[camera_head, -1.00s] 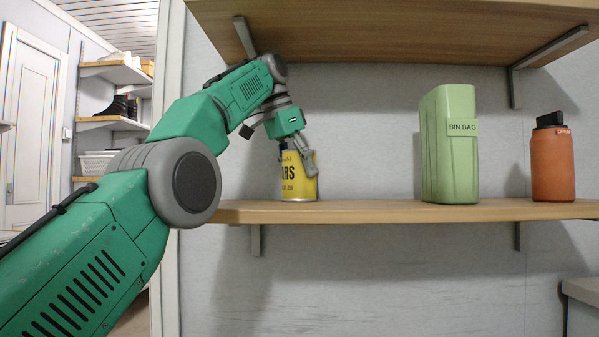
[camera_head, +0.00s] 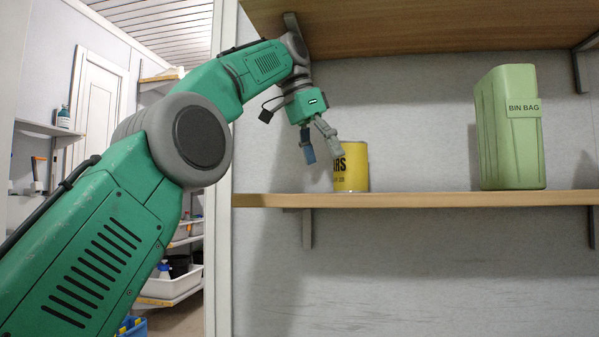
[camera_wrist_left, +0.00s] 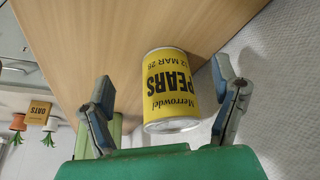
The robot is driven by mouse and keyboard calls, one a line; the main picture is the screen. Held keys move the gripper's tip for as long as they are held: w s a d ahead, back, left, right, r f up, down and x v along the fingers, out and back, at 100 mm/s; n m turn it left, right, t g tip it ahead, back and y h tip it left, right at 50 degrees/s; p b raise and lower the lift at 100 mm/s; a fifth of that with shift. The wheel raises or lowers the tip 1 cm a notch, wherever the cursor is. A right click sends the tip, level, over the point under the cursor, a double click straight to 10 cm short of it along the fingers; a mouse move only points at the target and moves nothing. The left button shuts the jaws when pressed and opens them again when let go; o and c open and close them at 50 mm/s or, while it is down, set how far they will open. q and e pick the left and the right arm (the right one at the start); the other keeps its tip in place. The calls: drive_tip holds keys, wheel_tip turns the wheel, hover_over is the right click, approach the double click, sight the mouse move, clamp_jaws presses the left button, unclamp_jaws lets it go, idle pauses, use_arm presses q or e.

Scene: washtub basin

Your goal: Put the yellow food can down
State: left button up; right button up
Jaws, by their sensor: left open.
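The yellow food can (camera_head: 352,168) stands upright on the wooden shelf (camera_head: 420,200), near its left end. In the left wrist view the can (camera_wrist_left: 170,92) shows its "PEARS" label and appears upside down, between and beyond the fingers. My left gripper (camera_head: 323,157) is open, just left of the can in the head view, with one finger overlapping the can's left edge. In the left wrist view the open fingers (camera_wrist_left: 163,97) stand apart, with a gap on both sides of the can. My right gripper is not in view.
A green bin bag box (camera_head: 510,130) stands farther right on the same shelf, with free shelf between it and the can. An upper shelf (camera_head: 420,28) hangs above my left wrist. Other shelves with containers are at the far left.

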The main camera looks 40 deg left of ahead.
use_arm(q)
drive_tip(key=s, duration=0.1)
drive_tip(key=s+a, duration=0.1)
drive_tip(key=s, duration=0.2)
drive_tip(key=shift+s+a+r, duration=0.1)
drive_tip(key=shift+s+a, duration=0.15)
drive_tip(key=shift+a, duration=0.15)
drive_tip(key=shift+s+a, duration=0.25)
drive_tip(key=shift+s, duration=0.2)
